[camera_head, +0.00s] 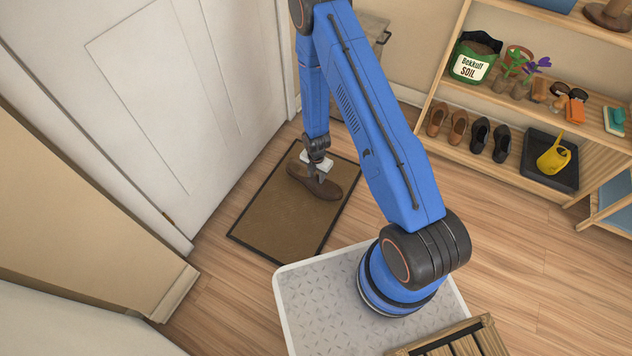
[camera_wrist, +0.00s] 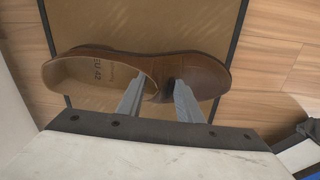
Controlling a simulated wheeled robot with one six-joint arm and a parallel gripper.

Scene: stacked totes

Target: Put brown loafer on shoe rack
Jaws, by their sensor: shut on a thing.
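The brown loafer (camera_head: 328,191) is over the brown doormat (camera_head: 270,225) beside the white door. In the wrist view the loafer (camera_wrist: 205,75) shows its open heel end with "EU 42" inside at left and its toe at right. My gripper (camera_head: 319,177) is shut on the loafer near its middle, with both fingers (camera_wrist: 157,92) on it. I cannot tell if the loafer touches the mat. The wooden shelf unit (camera_head: 480,97) at the right, apparently the shoe rack, has a pair of brown shoes (camera_head: 447,123) and a pair of black shoes (camera_head: 490,138) on its lower shelf.
A soil bag (camera_head: 473,60), pots and small items crowd the shelf above. A slatted wooden piece (camera_head: 462,342) is at the bottom edge. Bare floor lies between mat and shelves.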

